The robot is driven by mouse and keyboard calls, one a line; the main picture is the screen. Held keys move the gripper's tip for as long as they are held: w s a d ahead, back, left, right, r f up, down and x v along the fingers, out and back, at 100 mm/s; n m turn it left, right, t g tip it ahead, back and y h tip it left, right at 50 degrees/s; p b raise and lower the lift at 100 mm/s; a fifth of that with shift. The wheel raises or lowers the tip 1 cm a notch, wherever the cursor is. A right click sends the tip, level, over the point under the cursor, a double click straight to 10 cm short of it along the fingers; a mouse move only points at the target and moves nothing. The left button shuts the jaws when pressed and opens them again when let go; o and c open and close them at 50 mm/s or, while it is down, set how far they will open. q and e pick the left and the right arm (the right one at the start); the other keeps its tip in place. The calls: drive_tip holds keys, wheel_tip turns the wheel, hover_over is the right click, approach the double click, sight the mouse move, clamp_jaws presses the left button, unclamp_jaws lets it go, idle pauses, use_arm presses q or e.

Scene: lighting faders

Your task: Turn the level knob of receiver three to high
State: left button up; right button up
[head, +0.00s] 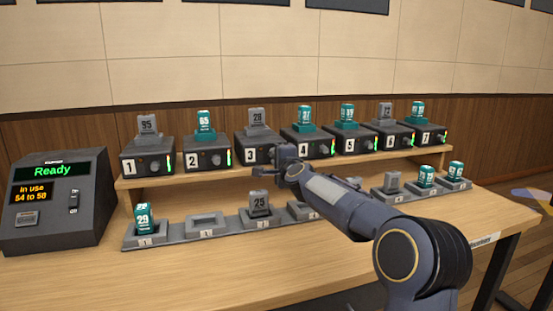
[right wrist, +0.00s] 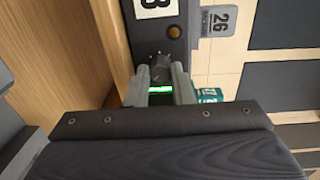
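A green-lit level strip (right wrist: 160,89) shows just past the knob. My right gripper (head: 274,164) is at the right part of receiver three's front and hides the knob in the head view. Its fingers are partly apart, one on each side of the knob; whether they press on it I cannot tell. My left gripper is out of view.
Receiver two (head: 208,154) and receiver four (head: 308,140) stand close on either side. Below the shelf (head: 185,179), charging trays (head: 207,227) hold grey and teal packs. A dark console (head: 58,200) reading "Ready" is at the left. The table front (head: 220,275) is clear.

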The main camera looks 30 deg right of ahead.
drive_tip(key=o, duration=0.4)
drive_tip(key=b+v, duration=0.1)
drive_tip(key=v, duration=0.6)
drive_tip(key=shift+s, duration=0.4)
drive_tip(key=shift+a, duration=0.15)
